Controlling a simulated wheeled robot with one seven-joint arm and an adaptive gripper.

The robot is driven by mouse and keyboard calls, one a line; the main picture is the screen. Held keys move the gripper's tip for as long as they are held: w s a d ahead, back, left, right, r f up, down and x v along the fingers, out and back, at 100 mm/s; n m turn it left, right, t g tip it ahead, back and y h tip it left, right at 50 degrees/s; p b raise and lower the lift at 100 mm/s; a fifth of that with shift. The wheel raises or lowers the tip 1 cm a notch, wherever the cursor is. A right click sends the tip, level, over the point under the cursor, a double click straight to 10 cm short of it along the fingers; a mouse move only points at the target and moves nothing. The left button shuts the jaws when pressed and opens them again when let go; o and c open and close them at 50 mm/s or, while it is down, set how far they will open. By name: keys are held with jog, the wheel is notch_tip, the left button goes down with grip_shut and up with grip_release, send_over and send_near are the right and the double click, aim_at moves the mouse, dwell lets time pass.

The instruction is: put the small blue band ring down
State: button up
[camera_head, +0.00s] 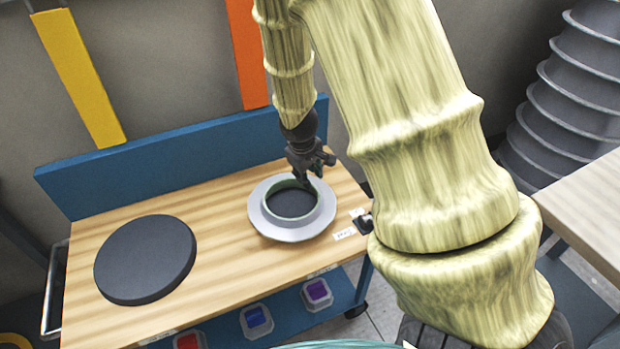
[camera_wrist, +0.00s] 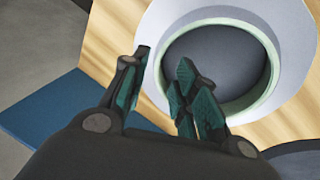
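A round grey flanged piece (camera_head: 306,228) with a pale green rim (camera_head: 294,217) and a dark centre lies on the wooden table. It shows in the wrist view as a pale flange (camera_wrist: 294,27) around the green rim (camera_wrist: 268,85). I make out no clearly blue band on it. My gripper (camera_head: 308,180) is low at its far side. In the wrist view my gripper (camera_wrist: 165,65) has its fingers apart, one over the flange and one inside the rim. A gap shows between them with the rim's edge passing there. Contact is hard to tell.
A dark round disc (camera_head: 145,259) lies on the table's left side, with bare wood (camera_head: 216,240) between. A blue back panel (camera_head: 180,160) stands behind. Red (camera_head: 187,341), blue (camera_head: 256,320) and purple (camera_head: 317,293) containers sit on the lower shelf. Small labels lie at the right edge.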

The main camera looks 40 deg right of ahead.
jog(key=v, duration=0.6)
jog(key=shift+r+p, duration=0.35)
jog(key=shift+a, duration=0.1)
